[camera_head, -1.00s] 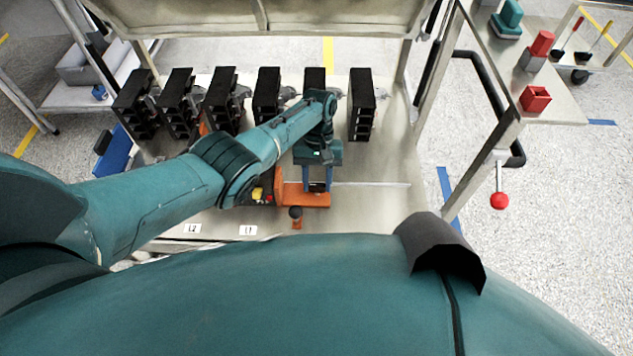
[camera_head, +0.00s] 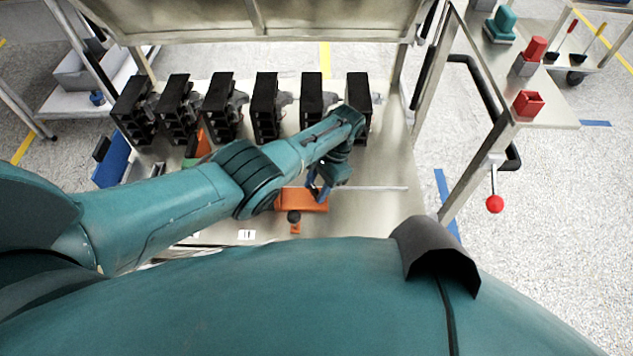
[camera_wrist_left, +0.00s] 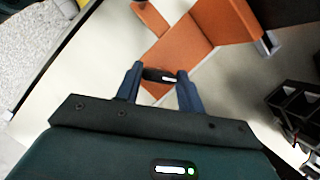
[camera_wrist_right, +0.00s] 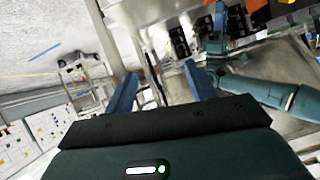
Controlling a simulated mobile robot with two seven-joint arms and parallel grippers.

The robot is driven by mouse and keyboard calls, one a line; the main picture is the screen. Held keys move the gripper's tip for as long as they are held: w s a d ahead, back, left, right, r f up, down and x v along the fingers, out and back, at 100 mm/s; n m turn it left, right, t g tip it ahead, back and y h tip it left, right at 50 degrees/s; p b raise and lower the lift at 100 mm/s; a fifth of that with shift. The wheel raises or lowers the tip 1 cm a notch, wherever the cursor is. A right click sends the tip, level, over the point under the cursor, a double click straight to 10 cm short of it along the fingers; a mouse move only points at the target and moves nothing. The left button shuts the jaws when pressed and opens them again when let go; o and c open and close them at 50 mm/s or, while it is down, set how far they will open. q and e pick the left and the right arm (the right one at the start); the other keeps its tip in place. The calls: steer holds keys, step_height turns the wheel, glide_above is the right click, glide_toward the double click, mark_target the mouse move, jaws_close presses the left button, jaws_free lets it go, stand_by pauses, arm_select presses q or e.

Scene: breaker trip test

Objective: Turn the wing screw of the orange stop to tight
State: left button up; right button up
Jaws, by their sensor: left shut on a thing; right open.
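The orange stop (camera_head: 298,201) lies on the bench below my left forearm; it also shows beyond the fingers in the left wrist view (camera_wrist_left: 182,52). A small dark wing screw (camera_wrist_left: 159,75) with a pale bar on it sits between my left fingertips. My left gripper (camera_head: 319,192) is over the stop, at its right side, and its jaws (camera_wrist_left: 160,78) are shut on the wing screw. The head view does not show the screw clearly. My right gripper (camera_wrist_right: 160,78) is open and empty in its wrist view, away from the stop.
A row of black breakers (camera_head: 266,105) stands along the back of the bench (camera_head: 385,215). A dark round knob (camera_head: 294,216) is at the stop's front. A lever with a red ball (camera_head: 495,204) and a red bin (camera_head: 528,104) are at the right.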

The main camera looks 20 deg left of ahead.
arm_select(q)
steer(key=shift+r+m+t+p, duration=0.15)
steer(key=shift+m+t+p, duration=0.3)
steer(key=shift+m, duration=0.45)
steer(key=shift+s+d+m+t+y+p, duration=0.1)
steer(key=shift+m+t+y+p, duration=0.3)
steer(key=shift+m+p, duration=0.6)
steer(key=shift+m, duration=1.1)
steer(key=shift+m+t+p, duration=0.3)
steer(key=shift+t+p, duration=0.05)
steer(key=shift+p, duration=0.05)
arm_select(e)
step_height(320, 180, up, 2)
steer(key=shift+s+d+r+n, duration=0.15)
steer(key=shift+n, duration=0.35)
steer(key=shift+r, duration=0.1)
arm_select(q)
steer(key=o, duration=1)
